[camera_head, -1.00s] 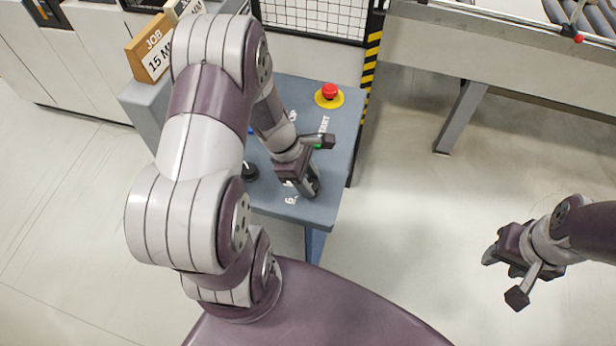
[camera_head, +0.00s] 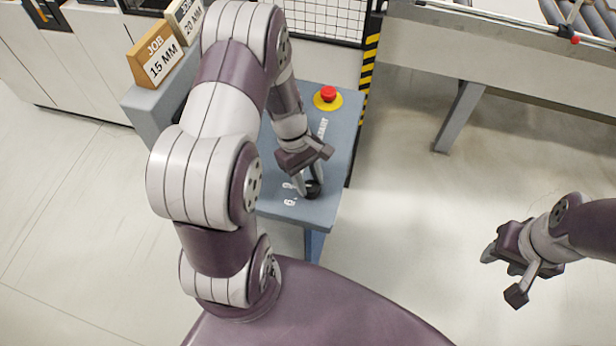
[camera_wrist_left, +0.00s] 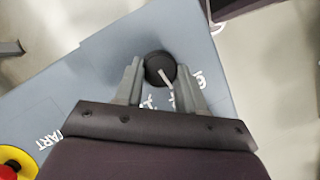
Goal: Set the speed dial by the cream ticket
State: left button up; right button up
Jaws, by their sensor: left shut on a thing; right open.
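A black dial (camera_head: 314,190) with a pale pointer line stands on the blue-grey panel near its front right corner. My left gripper (camera_head: 308,188) is shut on it from above. In the left wrist view, the dial (camera_wrist_left: 158,66) sits between the two fingers of the left gripper (camera_wrist_left: 160,82). White digits beside it are partly covered by the fingers. A cream ticket (camera_head: 189,20) reading "20 MM" stands at the back left, its upper line partly cut off. My right gripper (camera_head: 515,262) is open and empty over the floor at the right.
An orange-brown "JOB 15 MM" ticket (camera_head: 158,52) stands in front of the cream one. A red stop button (camera_head: 328,93) on a yellow base is at the panel's back. My left arm covers the panel's left part. A conveyor (camera_head: 500,45) runs at the back right.

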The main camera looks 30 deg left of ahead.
pick_arm(q)
jog(key=shift+w+m, duration=0.1)
jog(key=shift+m, duration=0.8)
jog(key=o, duration=1.1)
jog(key=shift+c, duration=0.2)
jog(key=p+v, duration=0.3)
jog(key=v, duration=0.9)
jog(key=shift+w+r, duration=0.35)
